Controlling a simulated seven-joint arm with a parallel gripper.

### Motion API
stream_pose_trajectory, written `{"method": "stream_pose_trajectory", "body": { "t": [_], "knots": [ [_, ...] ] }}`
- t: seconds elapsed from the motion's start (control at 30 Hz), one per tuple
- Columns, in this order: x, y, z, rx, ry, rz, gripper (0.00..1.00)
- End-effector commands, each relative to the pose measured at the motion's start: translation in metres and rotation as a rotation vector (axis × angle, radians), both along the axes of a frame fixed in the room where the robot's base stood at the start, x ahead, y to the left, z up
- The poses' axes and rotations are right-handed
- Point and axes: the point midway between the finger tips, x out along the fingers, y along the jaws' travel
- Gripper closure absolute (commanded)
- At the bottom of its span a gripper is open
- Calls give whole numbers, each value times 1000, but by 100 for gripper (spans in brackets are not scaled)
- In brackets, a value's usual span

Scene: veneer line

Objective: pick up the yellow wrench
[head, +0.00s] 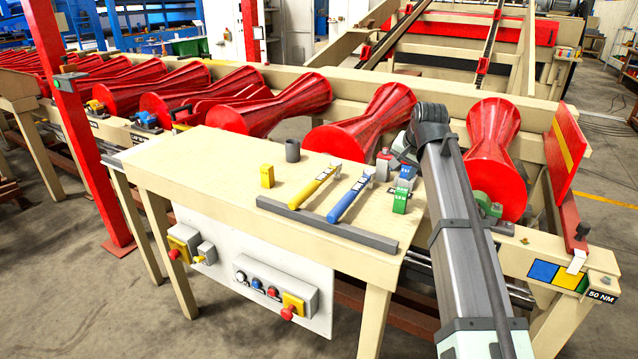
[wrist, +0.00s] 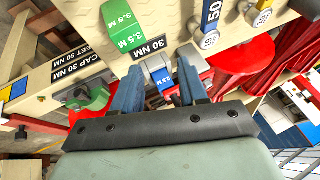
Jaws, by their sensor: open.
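The yellow wrench (head: 315,187) lies on the beige workbench (head: 215,160), left of a blue wrench (head: 349,198). In the wrist view only one end of the yellow wrench (wrist: 262,14) shows at the top edge. The blue wrench (wrist: 210,22) also shows there, nearer my gripper. My gripper (wrist: 160,82) is open, its two blue-grey fingers apart, with a small blue block (wrist: 156,66) showing in the gap. I cannot tell whether they touch it. In the head view my arm hides the fingers, at the bench's right end.
A green block (head: 400,200), a blue block (head: 405,172) and a red item (head: 383,166) stand right of the wrenches. A yellow block (head: 267,176) and dark cup (head: 292,151) stand left. A grey bar (head: 325,225) lines the front edge. Red rollers (head: 360,124) stand behind.

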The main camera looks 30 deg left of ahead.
Motion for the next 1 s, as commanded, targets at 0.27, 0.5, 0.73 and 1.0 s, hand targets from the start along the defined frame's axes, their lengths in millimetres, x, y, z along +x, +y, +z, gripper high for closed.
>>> {"method": "stream_pose_trajectory", "body": {
  "t": [0.27, 0.5, 0.73, 1.0],
  "knots": [
    [-67, 119, 22, 239, 275, 141, 57],
    [-95, 153, 30, 304, 374, 192, 57],
    [-96, 172, 3, 305, 378, 194, 57],
    [-95, 196, -30, 304, 376, 193, 57]
  ]
}}
